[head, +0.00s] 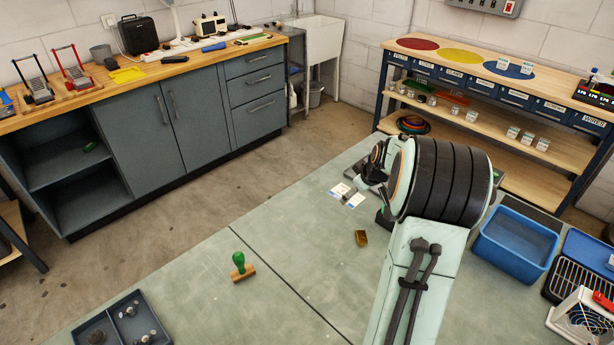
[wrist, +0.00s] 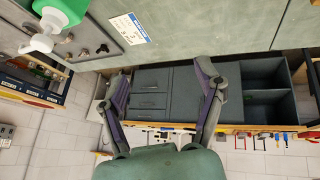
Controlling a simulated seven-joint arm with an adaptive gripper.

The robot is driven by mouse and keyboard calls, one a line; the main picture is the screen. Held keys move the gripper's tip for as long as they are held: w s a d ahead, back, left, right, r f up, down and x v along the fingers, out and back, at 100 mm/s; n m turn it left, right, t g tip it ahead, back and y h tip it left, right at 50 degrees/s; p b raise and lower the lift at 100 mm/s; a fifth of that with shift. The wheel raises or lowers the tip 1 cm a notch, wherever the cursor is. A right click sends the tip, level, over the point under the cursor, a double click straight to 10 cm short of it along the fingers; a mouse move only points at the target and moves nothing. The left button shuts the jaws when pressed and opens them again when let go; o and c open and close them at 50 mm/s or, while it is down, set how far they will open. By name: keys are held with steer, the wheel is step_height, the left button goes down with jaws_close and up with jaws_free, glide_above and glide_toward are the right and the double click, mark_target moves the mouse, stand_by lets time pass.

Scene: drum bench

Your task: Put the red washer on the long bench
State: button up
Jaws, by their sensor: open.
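I cannot make out the red washer for sure in either view. A long wood-topped bench (head: 215,62) with grey cabinets and drawers stands along the left wall in the head view. It shows upside down in the wrist view (wrist: 185,95), beyond the fingers. My gripper (wrist: 158,75) is open, with its two fingers wide apart and nothing between them. In the head view my arm hides most of it, over the far part of the green table (head: 300,255).
A green stamp (head: 239,266), a brass-coloured block (head: 361,238) and a dark compartment tray (head: 122,325) are on the table. A blue bin (head: 517,243) stands at right. A shelf bench (head: 470,60) bears red, yellow and blue discs. A green pump bottle (wrist: 65,12) is near my gripper.

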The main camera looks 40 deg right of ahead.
steer(key=s+d+f+m, duration=0.2)
steer(key=s+f, duration=0.2)
steer(key=s, duration=0.3)
steer(key=s+d+f+m+g, duration=0.1)
steer(key=s+d+f+m, duration=0.1)
steer(key=s+f, duration=0.3)
steer(key=s+d+f+m, duration=0.2)
steer(key=s+d+f, duration=0.2)
steer(key=s, duration=0.7)
steer(key=shift+f+m+g, duration=0.15)
steer(key=shift+m+g, duration=0.15)
steer(key=shift+g, duration=0.1)
steer(key=x, duration=0.5)
steer(key=shift+f, duration=0.35)
steer(key=shift+w+d+f, duration=0.1)
steer(key=shift+w+f, duration=0.05)
steer(key=shift+f, duration=0.2)
steer(key=c, duration=0.8)
